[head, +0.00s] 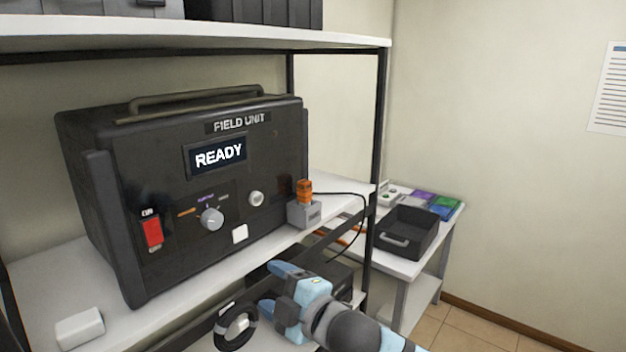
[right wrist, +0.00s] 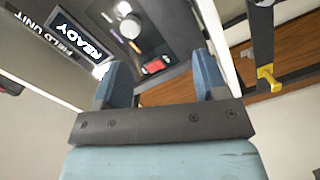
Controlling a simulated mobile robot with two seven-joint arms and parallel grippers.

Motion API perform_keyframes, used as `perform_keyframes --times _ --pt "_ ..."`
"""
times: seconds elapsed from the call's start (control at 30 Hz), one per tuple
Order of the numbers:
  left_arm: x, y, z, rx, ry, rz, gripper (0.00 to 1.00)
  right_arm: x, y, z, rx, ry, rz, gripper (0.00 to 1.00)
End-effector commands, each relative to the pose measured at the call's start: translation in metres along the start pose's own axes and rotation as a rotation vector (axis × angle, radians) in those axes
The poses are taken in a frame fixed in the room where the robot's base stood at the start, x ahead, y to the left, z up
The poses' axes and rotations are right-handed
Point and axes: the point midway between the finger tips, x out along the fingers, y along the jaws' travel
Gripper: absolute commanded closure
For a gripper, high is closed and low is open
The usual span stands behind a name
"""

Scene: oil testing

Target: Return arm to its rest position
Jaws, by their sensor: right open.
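My right gripper (head: 276,288) is in front of the shelf at the lower middle of the head view, below and in front of the black field unit (head: 222,232). In the right wrist view my right gripper (right wrist: 161,66) has its two blue fingers spread apart, with nothing between them. The unit's face shows behind the fingers, with its READY screen (right wrist: 84,35). In the head view the arm comes in from the lower right. My left gripper is not in view.
The unit stands on a white shelf with black posts (head: 379,120). An orange beacon (head: 304,190) sits beside it, and a white block (head: 80,328) lies at the front left. A side table holds a black tray (head: 408,234). Floor (head: 480,330) shows clear at the right.

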Motion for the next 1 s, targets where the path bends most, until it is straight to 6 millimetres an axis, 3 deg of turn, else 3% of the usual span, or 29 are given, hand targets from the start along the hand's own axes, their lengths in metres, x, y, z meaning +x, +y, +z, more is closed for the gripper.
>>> perform_keyframes --times 0.03,0.27,0.47,0.7,0.9,1.0 --pt "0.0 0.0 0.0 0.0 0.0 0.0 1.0 -0.007 -0.017 0.008 0.09 -0.017 0.0 0.34" --pt "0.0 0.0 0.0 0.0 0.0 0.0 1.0 -0.044 -0.079 0.049 0.445 -0.117 0.031 0.34" --pt "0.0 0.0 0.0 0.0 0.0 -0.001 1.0 -0.095 -0.147 0.09 0.73 -0.252 0.067 0.34" --pt "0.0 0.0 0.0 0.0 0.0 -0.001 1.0 -0.186 -0.241 0.131 1.026 -0.467 0.119 0.34" --pt "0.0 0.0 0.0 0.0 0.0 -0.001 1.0 -0.279 -0.314 0.147 1.204 -0.666 0.162 0.34" --pt "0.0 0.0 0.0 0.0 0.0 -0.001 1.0 -0.315 -0.338 0.148 1.255 -0.739 0.179 0.34"
